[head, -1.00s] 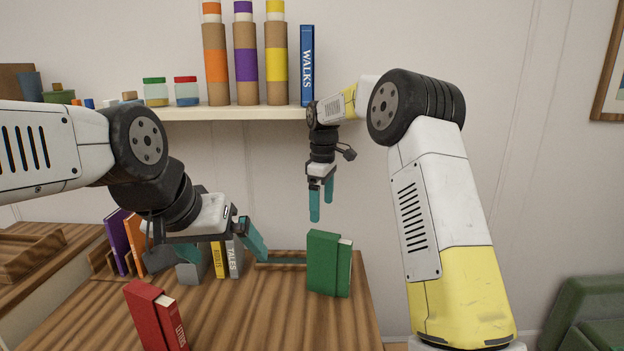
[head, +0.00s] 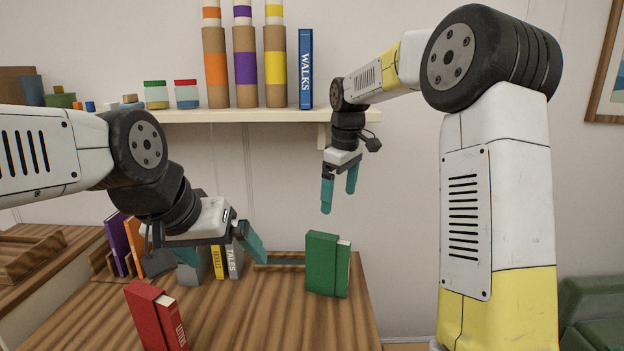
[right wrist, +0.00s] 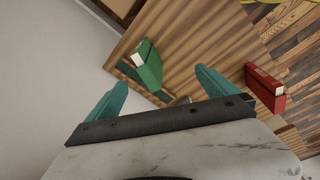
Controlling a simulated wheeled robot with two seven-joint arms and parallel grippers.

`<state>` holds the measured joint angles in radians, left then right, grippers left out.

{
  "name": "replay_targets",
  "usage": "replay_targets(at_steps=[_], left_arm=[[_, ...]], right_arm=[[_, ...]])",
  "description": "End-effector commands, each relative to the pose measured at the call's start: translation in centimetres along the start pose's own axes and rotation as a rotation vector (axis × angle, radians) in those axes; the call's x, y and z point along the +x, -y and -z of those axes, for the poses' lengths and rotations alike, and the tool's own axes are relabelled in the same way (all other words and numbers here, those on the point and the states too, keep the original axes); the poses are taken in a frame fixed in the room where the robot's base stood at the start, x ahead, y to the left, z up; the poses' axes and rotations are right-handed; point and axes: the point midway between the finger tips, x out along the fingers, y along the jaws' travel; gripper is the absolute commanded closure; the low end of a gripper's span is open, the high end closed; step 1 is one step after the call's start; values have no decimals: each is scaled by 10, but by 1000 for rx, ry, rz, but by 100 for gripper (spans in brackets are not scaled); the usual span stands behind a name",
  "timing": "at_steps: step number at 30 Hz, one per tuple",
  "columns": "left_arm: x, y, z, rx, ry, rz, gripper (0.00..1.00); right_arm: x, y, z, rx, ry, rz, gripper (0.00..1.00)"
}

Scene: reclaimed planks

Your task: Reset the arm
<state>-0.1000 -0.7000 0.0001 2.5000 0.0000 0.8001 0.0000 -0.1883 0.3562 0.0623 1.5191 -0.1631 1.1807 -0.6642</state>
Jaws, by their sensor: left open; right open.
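My right gripper (head: 340,190) is open and empty, in the air above and a little right of the green book in the head view. Its two teal fingers also show spread apart in the right wrist view (right wrist: 160,98), with nothing between them. My left gripper (head: 222,254) is open over the left part of the desk, in front of the row of books. Its fingers hold nothing that I can see. The green book (head: 322,264) stands upright on the desk and also shows in the right wrist view (right wrist: 149,66).
A red book (head: 150,318) stands at the desk's front left. Upright books (head: 235,262) stand behind my left gripper. A wall shelf (head: 250,115) carries tubes, jars and a blue book (head: 306,68). The wooden desk (head: 255,310) is bare in the middle.

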Motion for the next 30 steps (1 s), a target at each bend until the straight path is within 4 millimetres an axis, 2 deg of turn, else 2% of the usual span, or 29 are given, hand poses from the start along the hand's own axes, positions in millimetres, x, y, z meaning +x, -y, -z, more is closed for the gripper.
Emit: replay_targets(at_steps=[1,6,12,18,21,25,30], left_arm=[[0,0,0,0,0,0,2],[0,0,0,0,0,0,2],[0,0,0,0,0,0,2],[0,0,0,0,0,0,2],[0,0,0,0,0,0,2],[0,0,0,0,0,0,2],[0,0,0,0,0,0,2]], right_arm=[[-14,6,-13,40,-20,-14,2],[-52,39,-63,223,-105,-54,2],[-77,90,-127,465,-226,-85,2],[-74,144,-183,696,-350,-94,2],[-66,164,-201,784,-400,-91,2],[-58,180,-215,856,-441,-86,2],[-54,186,-220,885,-456,-83,2]])
